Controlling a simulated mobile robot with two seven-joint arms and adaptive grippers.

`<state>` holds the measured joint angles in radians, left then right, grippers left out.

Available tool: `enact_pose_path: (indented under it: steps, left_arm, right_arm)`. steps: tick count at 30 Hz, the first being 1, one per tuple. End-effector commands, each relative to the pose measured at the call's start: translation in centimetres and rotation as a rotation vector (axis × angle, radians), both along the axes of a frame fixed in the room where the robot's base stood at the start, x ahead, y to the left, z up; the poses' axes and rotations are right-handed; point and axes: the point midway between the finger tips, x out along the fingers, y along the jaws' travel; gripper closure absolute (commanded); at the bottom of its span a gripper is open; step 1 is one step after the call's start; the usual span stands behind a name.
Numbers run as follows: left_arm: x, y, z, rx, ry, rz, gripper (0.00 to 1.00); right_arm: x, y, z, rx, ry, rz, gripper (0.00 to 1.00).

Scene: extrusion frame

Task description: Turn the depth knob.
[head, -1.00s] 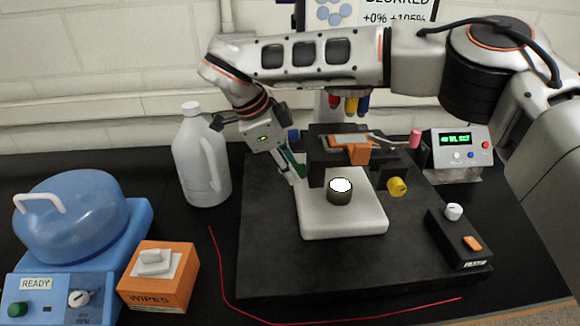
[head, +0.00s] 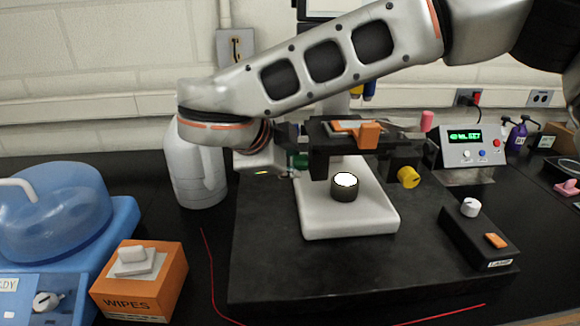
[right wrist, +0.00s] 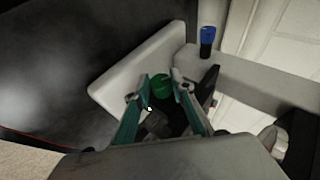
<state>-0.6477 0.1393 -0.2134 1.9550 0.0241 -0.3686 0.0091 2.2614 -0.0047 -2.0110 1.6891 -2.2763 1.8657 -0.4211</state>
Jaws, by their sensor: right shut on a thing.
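The microscope (head: 350,215) has a white base, a black stage and a lit lamp at its middle. A green knob (right wrist: 161,86) is on its left side; it also shows small in the head view (head: 300,161), mostly covered by my right arm. My right gripper (right wrist: 164,92) comes to it from the left and is shut on it, one teal finger on each side. A yellow knob (head: 408,177) is on the microscope's right side, and a blue knob (right wrist: 208,36) stands apart from the fingers. No label names the depth knob. My left gripper is out of view.
A white jug (head: 195,170) stands close behind my right wrist. A display box (head: 470,148) is at the back right, a lamp control box (head: 478,240) at the front right. An orange wipes box (head: 140,285) and a blue-lidded machine (head: 60,215) are at left.

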Motion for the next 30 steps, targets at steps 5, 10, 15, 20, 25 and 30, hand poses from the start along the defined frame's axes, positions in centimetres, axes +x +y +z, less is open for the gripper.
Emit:
enact_pose_path:
  steps: [5, 10, 15, 20, 25, 30]
  left_arm:
    - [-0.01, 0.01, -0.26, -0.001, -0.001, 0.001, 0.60]
    - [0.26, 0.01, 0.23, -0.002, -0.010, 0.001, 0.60]
    - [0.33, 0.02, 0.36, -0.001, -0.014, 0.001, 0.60]
    - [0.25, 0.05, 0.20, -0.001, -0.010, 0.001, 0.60]
    - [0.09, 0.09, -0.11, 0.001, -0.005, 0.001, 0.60]
    - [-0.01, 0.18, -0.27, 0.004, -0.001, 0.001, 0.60]
  right_arm:
    - [-0.06, -0.02, -0.11, -0.002, -0.030, -0.001, 0.98]
    - [-0.08, -0.03, -0.03, -0.001, -0.037, -0.001, 0.98]
    - [-0.08, -0.02, 0.00, -0.001, -0.036, -0.002, 0.98]
    - [-0.07, -0.03, 0.00, -0.001, -0.036, -0.002, 0.60]
    - [-0.06, -0.02, -0.01, 0.000, -0.036, -0.001, 0.60]
    - [-0.15, 0.07, 0.11, 0.000, -0.036, -0.001, 0.60]
